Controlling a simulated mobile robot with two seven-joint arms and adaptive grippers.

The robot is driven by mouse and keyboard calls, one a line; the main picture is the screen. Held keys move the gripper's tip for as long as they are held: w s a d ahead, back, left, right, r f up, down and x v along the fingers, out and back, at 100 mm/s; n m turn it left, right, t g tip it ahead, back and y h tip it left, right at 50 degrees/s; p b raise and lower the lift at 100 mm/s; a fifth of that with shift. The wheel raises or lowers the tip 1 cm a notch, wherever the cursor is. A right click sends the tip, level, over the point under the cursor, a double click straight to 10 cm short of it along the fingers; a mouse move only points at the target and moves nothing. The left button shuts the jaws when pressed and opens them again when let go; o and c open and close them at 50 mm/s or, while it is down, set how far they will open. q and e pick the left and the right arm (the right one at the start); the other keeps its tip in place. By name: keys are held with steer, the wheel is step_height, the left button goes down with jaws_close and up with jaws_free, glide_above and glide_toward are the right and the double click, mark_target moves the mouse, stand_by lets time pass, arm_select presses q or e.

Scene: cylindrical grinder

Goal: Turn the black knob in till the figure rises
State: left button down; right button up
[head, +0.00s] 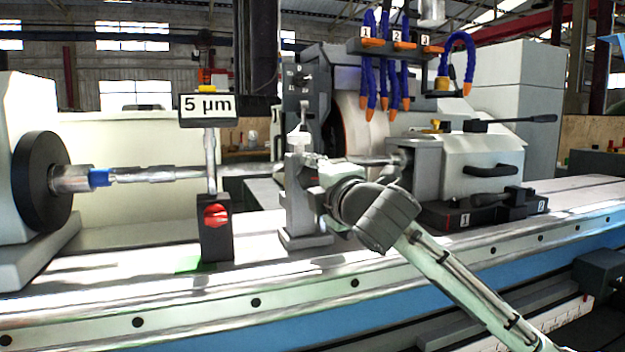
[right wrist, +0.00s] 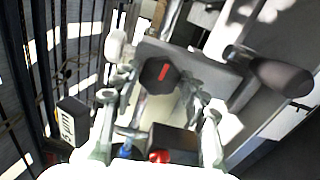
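The black knob (right wrist: 160,73) has a red mark on its face and sits on a grey block in the right wrist view. I cannot make it out in the head view, where my right gripper and wrist cover that side of the grey upright stand (head: 296,200). My right gripper (head: 322,172) is at this stand. In the right wrist view its fingers (right wrist: 158,90) are apart, one on either side of the knob; contact is not clear. The display (head: 207,108) reads 5 µm and shows tilted in the right wrist view (right wrist: 66,125). My left gripper is not in view.
A gauge post with a red knob (head: 215,215) stands left of the grey stand. A long shaft (head: 160,174) runs from the left chuck (head: 42,180). Blue hoses (head: 385,70) hang above the grinding wheel. The right headstock (head: 470,165) has black levers.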

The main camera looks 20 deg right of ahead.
steer(key=shift+o, duration=1.1)
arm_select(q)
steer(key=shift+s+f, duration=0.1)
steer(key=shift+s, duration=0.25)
arm_select(e)
steer(key=shift+o, duration=0.2)
steer(key=shift+s, duration=0.1)
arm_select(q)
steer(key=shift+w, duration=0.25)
arm_select(e)
steer(key=s, duration=0.7)
steer(key=shift+s+d, duration=0.15)
stand_by(0.4)
